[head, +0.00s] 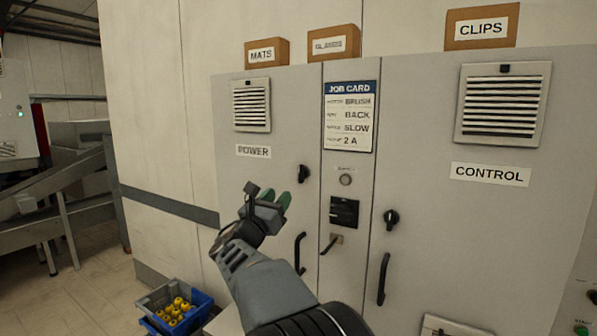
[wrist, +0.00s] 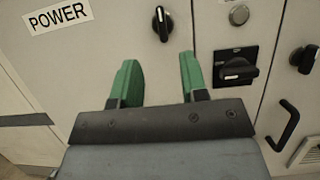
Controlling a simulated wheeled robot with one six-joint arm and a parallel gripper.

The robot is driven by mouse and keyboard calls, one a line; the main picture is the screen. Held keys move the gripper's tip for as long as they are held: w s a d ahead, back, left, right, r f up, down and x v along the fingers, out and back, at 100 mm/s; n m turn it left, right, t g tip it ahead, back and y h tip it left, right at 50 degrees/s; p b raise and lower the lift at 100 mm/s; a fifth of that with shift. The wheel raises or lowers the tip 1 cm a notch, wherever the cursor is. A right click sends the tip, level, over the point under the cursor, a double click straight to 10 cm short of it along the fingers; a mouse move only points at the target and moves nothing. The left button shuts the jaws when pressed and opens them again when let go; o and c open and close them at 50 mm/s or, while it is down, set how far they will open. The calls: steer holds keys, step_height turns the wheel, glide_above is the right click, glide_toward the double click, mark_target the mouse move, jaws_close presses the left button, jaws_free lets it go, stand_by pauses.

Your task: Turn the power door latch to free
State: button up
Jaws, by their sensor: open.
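The power door latch (head: 303,174) is a small black knob on the grey door below the POWER label (head: 253,151). In the wrist view the latch (wrist: 162,24) stands near upright, beyond and between the fingertips. My gripper (head: 268,197) is to the left of the latch and a little below it in the head view. Its green fingers are apart and empty, and it is not touching the latch. In the wrist view my gripper (wrist: 158,75) points up toward the door. No marking for free is readable around the latch.
The control door latch (head: 391,218), a black rotary switch (head: 344,211) and a lever handle (head: 331,243) are to the right. Black door handles (head: 299,253) (head: 383,279) stick out from the doors. A blue crate (head: 195,313) with yellow parts sits low at left. Open floor is at left.

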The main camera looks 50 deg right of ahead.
mark_target(299, 171)
steer(key=p+x, duration=0.4)
steer(key=x, duration=0.7)
steer(key=shift+d, duration=0.35)
steer(key=shift+c, duration=0.2)
